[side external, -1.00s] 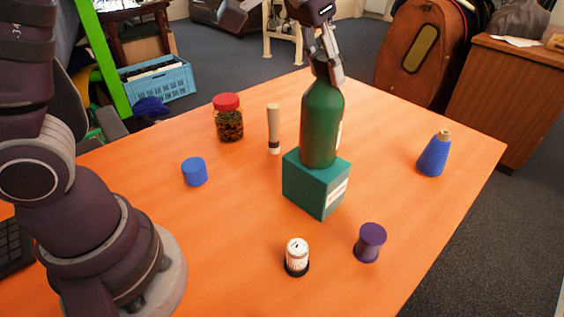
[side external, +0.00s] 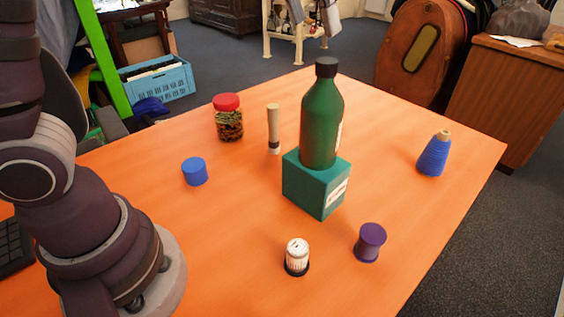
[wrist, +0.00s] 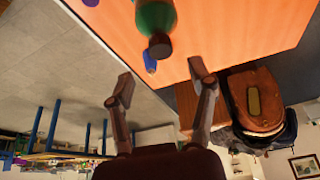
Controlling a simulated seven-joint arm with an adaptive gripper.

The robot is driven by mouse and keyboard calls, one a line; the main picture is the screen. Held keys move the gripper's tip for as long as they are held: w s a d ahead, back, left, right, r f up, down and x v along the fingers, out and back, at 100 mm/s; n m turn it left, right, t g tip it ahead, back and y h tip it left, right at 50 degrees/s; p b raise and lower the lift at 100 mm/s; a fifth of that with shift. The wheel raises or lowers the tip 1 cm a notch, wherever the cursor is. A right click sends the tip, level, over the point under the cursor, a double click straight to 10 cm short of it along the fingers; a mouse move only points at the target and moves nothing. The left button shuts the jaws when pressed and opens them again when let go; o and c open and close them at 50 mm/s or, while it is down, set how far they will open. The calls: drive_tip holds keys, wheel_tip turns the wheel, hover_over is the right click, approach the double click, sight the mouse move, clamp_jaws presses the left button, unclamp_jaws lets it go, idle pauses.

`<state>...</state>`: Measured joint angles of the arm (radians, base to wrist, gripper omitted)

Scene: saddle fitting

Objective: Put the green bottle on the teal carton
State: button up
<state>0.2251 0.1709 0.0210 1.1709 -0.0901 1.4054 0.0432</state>
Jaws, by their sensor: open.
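The green bottle (side external: 321,125) with a dark cap stands upright on top of the teal carton (side external: 312,192) in the side view. In the wrist view the green bottle (wrist: 156,22) shows at the top, with its cap toward me. My gripper (wrist: 160,77) is open and empty in the wrist view, with its fingers apart and clear of the bottle. My gripper is out of the side view. The carton cannot be made out in the wrist view.
Around the carton stand a red-lidded jar (side external: 228,118), a cream cylinder (side external: 273,129), a blue cylinder (side external: 195,171), a white-and-black container (side external: 297,257), a purple spool (side external: 369,242) and a blue thread cone (side external: 434,154). The orange table (side external: 385,140) is clear between them.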

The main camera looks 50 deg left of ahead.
drive_tip(key=v, duration=0.4)
drive_tip(key=s+a+f+n+t, duration=0.1)
drive_tip(key=s+a+f, duration=0.4)
drive_tip(key=s+f, duration=0.7)
drive_tip(key=shift+f+n+y, duration=0.4)
drive_tip(key=shift+f, duration=0.4)
